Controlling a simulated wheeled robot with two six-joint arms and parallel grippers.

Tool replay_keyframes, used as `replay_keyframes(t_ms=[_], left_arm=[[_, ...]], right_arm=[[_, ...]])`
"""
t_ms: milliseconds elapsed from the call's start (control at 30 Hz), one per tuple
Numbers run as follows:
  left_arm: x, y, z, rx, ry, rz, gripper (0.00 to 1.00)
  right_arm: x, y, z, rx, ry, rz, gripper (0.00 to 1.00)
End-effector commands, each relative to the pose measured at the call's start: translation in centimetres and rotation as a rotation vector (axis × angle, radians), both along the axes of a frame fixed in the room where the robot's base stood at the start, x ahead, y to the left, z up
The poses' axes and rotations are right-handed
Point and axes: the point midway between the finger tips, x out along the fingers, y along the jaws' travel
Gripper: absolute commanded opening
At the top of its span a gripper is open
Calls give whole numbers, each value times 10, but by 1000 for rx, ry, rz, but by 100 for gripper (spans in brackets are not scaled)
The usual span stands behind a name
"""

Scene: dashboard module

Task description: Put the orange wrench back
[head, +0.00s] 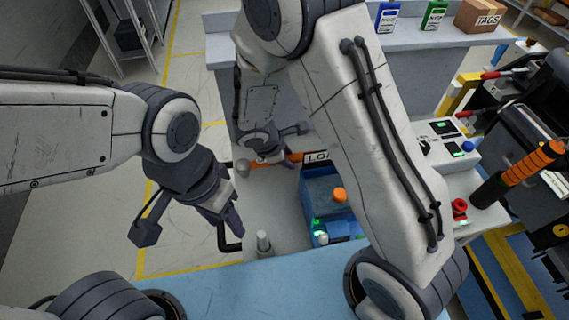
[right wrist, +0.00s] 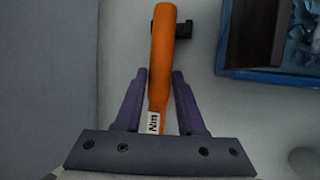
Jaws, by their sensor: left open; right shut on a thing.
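The orange wrench (head: 292,158) shows in the head view beside the blue bin, partly hidden by my right gripper (head: 272,153). In the right wrist view the wrench (right wrist: 164,45) has an orange handle with a white "Nm" label and a dark part near its far end. The two purple fingers of my right gripper (right wrist: 160,82) are shut around the handle. My left gripper (head: 228,220) is open and empty, left of the grey surface near a black bent handle. I cannot tell whether the wrench touches the surface below it.
A blue bin (head: 313,192) with a partly hidden "LO" label stands behind my right arm. A grey peg (head: 263,242) stands on the pale surface. A black-and-orange striped handle (head: 518,172) and a white control box (head: 447,146) are on the right. Shelf boxes stand at the back.

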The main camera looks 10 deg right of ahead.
Motion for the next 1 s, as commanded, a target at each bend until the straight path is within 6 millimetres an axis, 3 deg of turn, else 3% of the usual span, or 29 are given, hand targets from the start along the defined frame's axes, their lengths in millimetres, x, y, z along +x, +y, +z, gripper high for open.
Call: replay_keyframes(t_ms=[167,567,600,633,1000], left_arm=[[0,0,-4,0,0,0,50],[0,0,-8,0,0,0,50],[0,0,-6,0,0,0,50],[0,0,-6,0,0,0,50],[0,0,-3,0,0,0,50]], right_arm=[[0,1,-24,-1,1,3,0],[1,2,-30,0,-1,2,0],[0,2,-28,1,-1,2,54],[0,2,-28,0,0,2,65],[0,2,-26,0,0,2,69]])
